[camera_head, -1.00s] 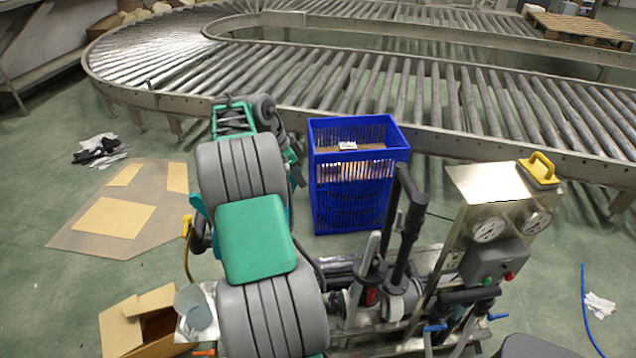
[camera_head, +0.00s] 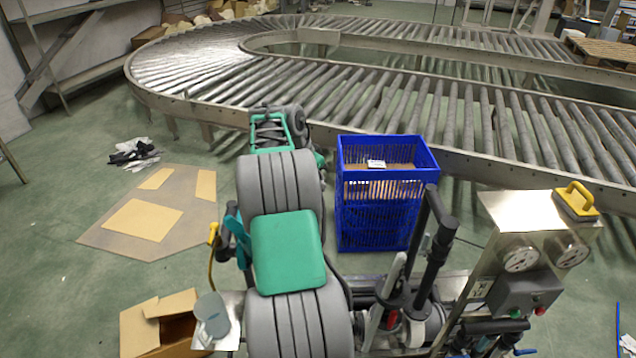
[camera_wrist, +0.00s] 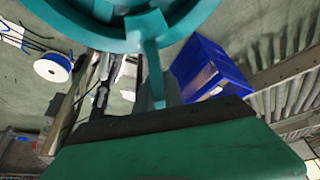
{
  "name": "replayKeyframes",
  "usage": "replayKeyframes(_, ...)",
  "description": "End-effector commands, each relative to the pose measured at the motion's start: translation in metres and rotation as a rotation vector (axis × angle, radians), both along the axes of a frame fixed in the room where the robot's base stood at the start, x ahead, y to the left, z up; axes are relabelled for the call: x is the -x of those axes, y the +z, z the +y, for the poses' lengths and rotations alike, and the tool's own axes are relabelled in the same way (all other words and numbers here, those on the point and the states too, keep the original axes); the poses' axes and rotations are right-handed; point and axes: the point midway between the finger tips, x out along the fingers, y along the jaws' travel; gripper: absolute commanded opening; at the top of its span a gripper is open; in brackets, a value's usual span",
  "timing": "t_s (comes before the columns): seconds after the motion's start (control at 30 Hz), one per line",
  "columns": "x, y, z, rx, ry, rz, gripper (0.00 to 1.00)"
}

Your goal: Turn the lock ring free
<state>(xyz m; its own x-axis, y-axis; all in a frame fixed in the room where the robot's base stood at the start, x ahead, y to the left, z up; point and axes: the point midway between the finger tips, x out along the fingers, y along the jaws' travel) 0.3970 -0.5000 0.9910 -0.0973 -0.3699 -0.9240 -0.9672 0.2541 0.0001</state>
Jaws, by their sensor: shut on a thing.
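A teal ring (camera_wrist: 120,35), which I take for the lock ring, crosses the top of the wrist view, cut off by the frame. A narrow teal tab (camera_wrist: 154,72) runs down from it. My gripper (camera_wrist: 158,112) shows as a green body with a dark edge along the bottom of that view. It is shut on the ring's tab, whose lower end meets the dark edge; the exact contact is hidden. In the head view my grey and green arm covers much of the place, and a small teal piece (camera_head: 238,240) shows at its left side.
A blue crate (camera_head: 380,215) stands right of my arm. A steel stand with gauges (camera_head: 520,258) and black upright handles (camera_head: 432,250) are at the lower right. A roller conveyor (camera_head: 480,130) curves behind. An open carton (camera_head: 160,325) and flat cardboard (camera_head: 115,240) lie left.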

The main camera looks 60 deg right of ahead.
Motion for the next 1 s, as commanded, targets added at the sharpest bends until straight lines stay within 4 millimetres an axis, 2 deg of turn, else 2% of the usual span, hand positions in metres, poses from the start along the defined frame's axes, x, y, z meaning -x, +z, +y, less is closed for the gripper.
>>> replayKeyframes(0.13, -0.001, 0.001, 0.0, 0.002, 0.0, -0.002, 0.0)
replayKeyframes(0.17, -0.001, 0.001, 0.0, 0.002, 0.0, -0.002, 0.14)
replayKeyframes(0.43, 0.0, 0.001, 0.0, 0.0, -0.001, -0.001, 0.35)
replayKeyframes(0.73, -0.001, 0.006, 0.002, 0.001, -0.001, -0.001, 0.35)
replayKeyframes(1.0, -0.007, 0.055, 0.021, 0.003, 0.001, -0.003, 0.35)
